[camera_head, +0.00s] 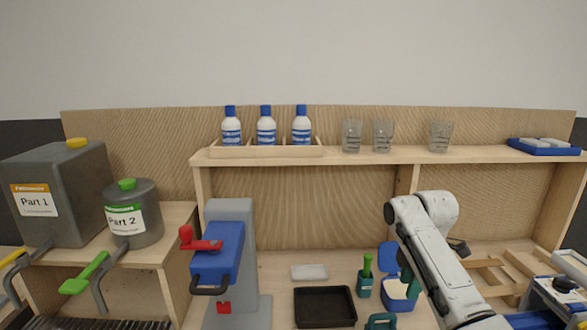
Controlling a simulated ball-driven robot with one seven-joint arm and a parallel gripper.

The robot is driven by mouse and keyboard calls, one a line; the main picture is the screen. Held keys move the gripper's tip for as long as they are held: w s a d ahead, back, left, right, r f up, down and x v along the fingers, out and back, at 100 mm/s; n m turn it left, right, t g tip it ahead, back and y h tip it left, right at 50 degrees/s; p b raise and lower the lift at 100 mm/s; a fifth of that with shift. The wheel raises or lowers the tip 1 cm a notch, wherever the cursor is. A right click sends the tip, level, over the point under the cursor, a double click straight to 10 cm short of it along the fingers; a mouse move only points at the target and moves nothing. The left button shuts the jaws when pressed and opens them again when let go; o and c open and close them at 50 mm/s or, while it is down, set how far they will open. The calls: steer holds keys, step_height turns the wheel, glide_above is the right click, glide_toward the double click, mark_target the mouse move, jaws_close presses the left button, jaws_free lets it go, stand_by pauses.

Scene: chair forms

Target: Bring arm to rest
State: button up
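My white arm rises from the lower right to a bent joint just below the shelf. A small dark part behind the bend (459,248) looks like my gripper, mostly hidden by the arm. I cannot see its fingers or whether it holds anything. It is in front of the back panel, above the right side of the bench.
A shelf (340,157) carries bottles (266,128), glasses (382,136) and a blue tray (543,148). Below stand a grey-blue press (228,255), a black tray (325,307), a green bottle (365,280), a blue-lidded box (399,294) and wooden frames (490,272). Containers (60,195) stand left.

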steer(key=s+a+f+m, duration=0.2)
steer(key=s+f, duration=0.2)
steer(key=s+a+f+m+t+y, duration=0.1)
steer(key=s+a+f+m, duration=0.2)
steer(key=s+f, duration=0.2)
steer(key=s+a+f+m+t, duration=0.1)
steer(key=s+a+f+m, duration=0.1)
steer(key=s+f, duration=0.3)
steer(key=shift+a+y, duration=0.3)
steer(key=shift+a, duration=0.2)
steer(key=s+d+r+m+t+h, duration=0.15)
steer(key=s+m, duration=0.25)
steer(key=s, duration=0.4)
steer(key=s+d+f+m, duration=0.1)
steer(key=s+d+m, duration=0.2)
steer(key=s, duration=0.5)
steer(key=s+d+r+m+t, duration=0.15)
steer(key=s+m, duration=0.25)
steer(key=s, duration=0.4)
steer(key=s+d+f+g+b, duration=0.1)
steer(key=s+f+g+b, duration=0.4)
steer(key=s+f, duration=0.5)
step_height(320, 180, down, 2)
steer(key=shift+d, duration=0.4)
